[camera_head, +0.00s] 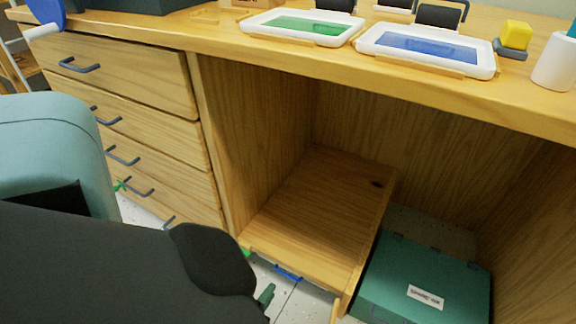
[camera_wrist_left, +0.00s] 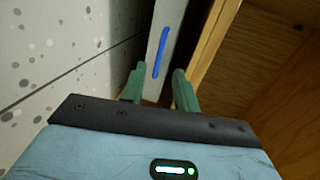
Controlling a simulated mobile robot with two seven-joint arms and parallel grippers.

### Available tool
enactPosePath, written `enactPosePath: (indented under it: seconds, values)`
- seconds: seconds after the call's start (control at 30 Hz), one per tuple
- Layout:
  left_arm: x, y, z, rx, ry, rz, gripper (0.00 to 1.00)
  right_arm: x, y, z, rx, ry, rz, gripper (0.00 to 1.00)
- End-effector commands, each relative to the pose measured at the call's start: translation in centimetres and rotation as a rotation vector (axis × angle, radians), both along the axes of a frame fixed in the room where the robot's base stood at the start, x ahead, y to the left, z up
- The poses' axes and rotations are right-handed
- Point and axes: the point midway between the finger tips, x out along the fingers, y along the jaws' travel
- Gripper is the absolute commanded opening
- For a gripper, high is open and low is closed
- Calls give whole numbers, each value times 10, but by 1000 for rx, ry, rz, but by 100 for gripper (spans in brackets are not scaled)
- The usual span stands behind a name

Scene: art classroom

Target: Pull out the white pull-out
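The white pull-out (camera_wrist_left: 172,58) shows in the left wrist view as a narrow pale front beside a wooden edge. Its blue bar handle (camera_wrist_left: 161,52) runs along it. In the head view the blue handle (camera_head: 288,272) shows low, under the front edge of the wooden shelf; most of the pull-out is hidden there. My left gripper (camera_wrist_left: 157,87) is open, its two green fingers apart with nothing between them. The handle lies ahead of the gap, apart from the fingertips. In the head view my left gripper (camera_head: 257,275) is mostly behind my dark wrist. My right gripper is not in view.
A wooden desk (camera_head: 300,62) stands overhead with white trays and small items on top. Drawers with grey handles (camera_head: 80,66) are at left. A wooden shelf (camera_head: 310,210) is above the handle. A green case (camera_head: 415,270) lies right of the shelf. Speckled floor (camera_wrist_left: 55,60) lies left.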

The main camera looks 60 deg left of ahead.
Motion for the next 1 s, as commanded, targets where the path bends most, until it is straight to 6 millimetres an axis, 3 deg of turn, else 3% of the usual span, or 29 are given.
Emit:
enactPosePath:
  seconds: [0.27,0.7,1.0]
  values:
    - [5,3,-2,5,-1,1,31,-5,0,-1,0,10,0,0]
    - [55,30,-15,4,-1,-2,31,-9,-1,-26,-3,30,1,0]
    - [68,37,-17,4,0,-1,31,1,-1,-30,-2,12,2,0]
